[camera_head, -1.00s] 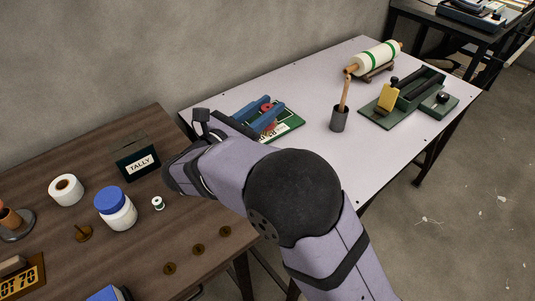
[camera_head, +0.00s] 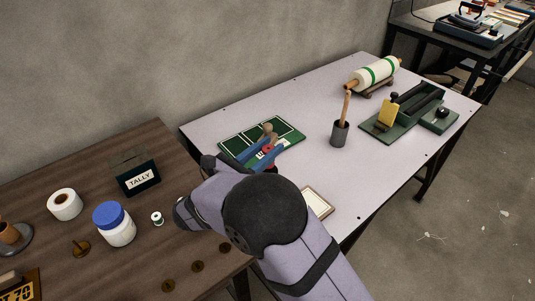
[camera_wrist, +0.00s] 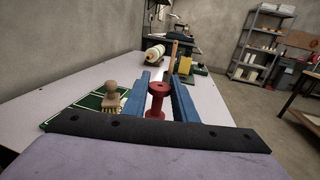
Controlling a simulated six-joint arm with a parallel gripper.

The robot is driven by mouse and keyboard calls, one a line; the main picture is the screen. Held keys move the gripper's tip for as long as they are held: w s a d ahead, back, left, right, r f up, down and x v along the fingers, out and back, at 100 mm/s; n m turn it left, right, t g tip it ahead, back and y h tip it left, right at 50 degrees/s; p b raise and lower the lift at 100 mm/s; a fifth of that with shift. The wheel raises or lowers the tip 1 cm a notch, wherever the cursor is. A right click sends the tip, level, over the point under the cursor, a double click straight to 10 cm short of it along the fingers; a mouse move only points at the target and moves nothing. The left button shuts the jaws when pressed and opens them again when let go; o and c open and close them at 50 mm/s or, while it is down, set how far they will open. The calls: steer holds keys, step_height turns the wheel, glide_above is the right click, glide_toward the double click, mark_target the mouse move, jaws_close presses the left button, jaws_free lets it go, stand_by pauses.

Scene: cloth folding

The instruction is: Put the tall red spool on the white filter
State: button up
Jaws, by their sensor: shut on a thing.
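My gripper (camera_head: 254,156) holds the red spool (camera_head: 268,149) between its two blue fingers, over the front side of the green board. In the wrist view the spool (camera_wrist: 156,98) stands upright between the fingers, with wide round ends and a narrow waist. A flat white panel with a tan rim (camera_head: 318,203) lies on the pale table, right of my arm and partly hidden by it. It may be the white filter; I cannot tell for sure. The spool is apart from it.
A green board with white lines (camera_head: 286,130) lies behind the gripper, with a wooden knobbed piece (camera_wrist: 110,95) by the left finger. A dark cup with a wooden-handled tool (camera_head: 339,134), a green press (camera_head: 408,110) and a roller (camera_head: 374,74) stand to the right. The pale table's middle is clear.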

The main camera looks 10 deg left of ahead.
steer(key=shift+f, duration=0.95)
steer(key=shift+f, duration=0.2)
steer(key=o, duration=1)
steer(key=shift+r, duration=0.15)
steer(key=shift+r, duration=0.15)
steer(key=b+v, duration=0.1)
steer(key=v, duration=1.1)
steer(key=shift+d, duration=0.1)
